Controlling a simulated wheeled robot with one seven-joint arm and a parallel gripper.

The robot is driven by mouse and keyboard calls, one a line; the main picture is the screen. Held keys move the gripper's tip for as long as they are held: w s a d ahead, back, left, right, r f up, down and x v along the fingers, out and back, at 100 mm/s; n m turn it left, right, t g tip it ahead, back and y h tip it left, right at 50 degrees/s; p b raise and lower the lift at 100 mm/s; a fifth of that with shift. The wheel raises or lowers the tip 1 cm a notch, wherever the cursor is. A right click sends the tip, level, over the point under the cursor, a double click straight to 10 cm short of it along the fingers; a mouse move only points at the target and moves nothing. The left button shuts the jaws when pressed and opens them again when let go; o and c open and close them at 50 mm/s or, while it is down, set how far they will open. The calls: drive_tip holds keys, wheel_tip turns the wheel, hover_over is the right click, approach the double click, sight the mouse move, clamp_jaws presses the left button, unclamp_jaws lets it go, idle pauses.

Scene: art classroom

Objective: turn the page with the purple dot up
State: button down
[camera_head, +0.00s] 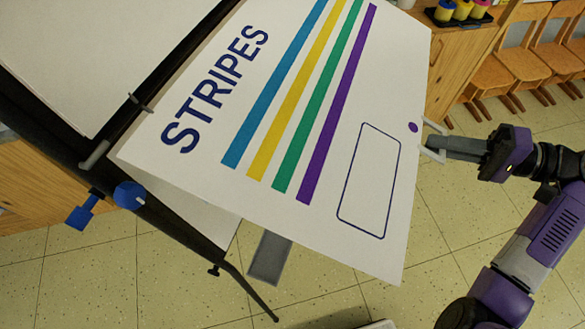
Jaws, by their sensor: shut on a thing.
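The page (230,130) is a large white sheet on an easel pad, with the word STRIPES, blue, yellow, green and purple stripes, and an empty outlined box. The purple dot (413,127) is near its right edge, to the right of the box. My gripper (432,140) reaches in from the right and is shut on the page's edge beside the dot. The parts of the fingers behind the sheet are hidden. The page stands away from the sheet beneath it, its lower corner hanging over the floor.
The dark easel frame (165,222) with blue knobs (130,195) runs along the left. Another white sheet (90,50) lies beyond the binding at the upper left. A wooden cabinet (457,60) with paint pots (462,10) and several chairs (525,62) stand at the upper right. Tiled floor is open below.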

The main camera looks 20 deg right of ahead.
drive_tip(key=shift+d+r, duration=0.1)
drive_tip(key=shift+d, duration=0.05)
wheel_tip(320, 180, up, 9)
drive_tip(key=s+d, duration=0.1)
drive_tip(key=shift+s+d, duration=0.15)
drive_tip(key=shift+d, duration=0.1)
idle(0.9)
drive_tip(key=shift+r, duration=0.1)
wheel_tip(320, 180, up, 9)
drive_tip(key=shift+r, duration=0.2)
idle(0.9)
drive_tip(key=shift+s+d, duration=0.1)
drive_tip(key=shift+r, duration=0.1)
wheel_tip(320, 180, up, 9)
drive_tip(key=w+a, duration=0.1)
drive_tip(key=shift+a, duration=0.15)
idle(0.7)
drive_tip(key=shift+r, duration=0.15)
